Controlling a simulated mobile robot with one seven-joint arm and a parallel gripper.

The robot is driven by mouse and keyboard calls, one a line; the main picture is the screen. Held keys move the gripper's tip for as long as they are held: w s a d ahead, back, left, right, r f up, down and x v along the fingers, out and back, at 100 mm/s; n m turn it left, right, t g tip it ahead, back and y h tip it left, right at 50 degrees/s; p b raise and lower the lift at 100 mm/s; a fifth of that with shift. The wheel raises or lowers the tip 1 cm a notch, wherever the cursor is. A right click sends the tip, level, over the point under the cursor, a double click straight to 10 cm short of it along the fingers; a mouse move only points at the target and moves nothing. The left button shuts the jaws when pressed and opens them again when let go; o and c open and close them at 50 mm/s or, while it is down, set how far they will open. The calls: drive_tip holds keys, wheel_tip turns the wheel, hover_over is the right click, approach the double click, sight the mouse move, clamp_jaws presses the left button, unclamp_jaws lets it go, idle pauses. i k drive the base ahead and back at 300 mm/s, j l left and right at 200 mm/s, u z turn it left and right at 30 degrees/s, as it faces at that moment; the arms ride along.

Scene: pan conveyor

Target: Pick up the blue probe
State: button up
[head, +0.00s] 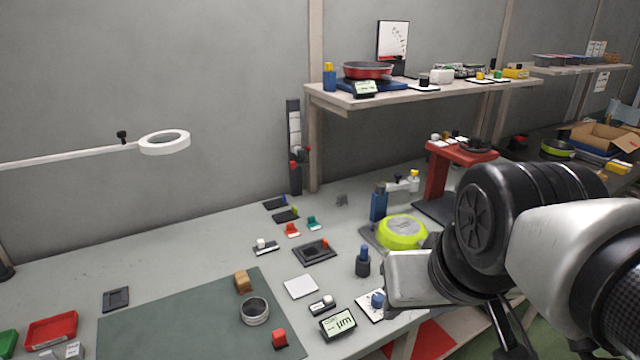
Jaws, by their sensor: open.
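Several small blue items stand on the grey-green workbench (200,262), and I cannot tell for certain which is the probe. A small blue-topped piece (364,251) stands upright in a dark round holder (362,267). A blue knob-like piece (377,299) sits on a white card nearer the bench's front edge. A taller blue bottle-like object (379,204) stands further back. My gripper (413,280) shows as a pale block at the end of my arm, just right of the holder and card. It is open; its fingertips cannot be made out, and nothing shows in it.
A lime-green pan (402,232) lies just behind my gripper. A red stand (440,172) rises behind my arm. A shelf (430,91) overhangs the back. A digital gauge (338,323) lies in front. The green mat (180,318) has free room.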

sight(364, 249)
drive_tip(key=i+l+u, duration=0.1)
drive_tip(key=l, duration=0.3)
drive_tip(key=i+l+u, duration=0.1)
drive_tip(key=l, duration=0.35)
drive_tip(key=i+l+u, duration=0.15)
drive_tip(key=l, duration=0.25)
drive_tip(key=i, duration=0.1)
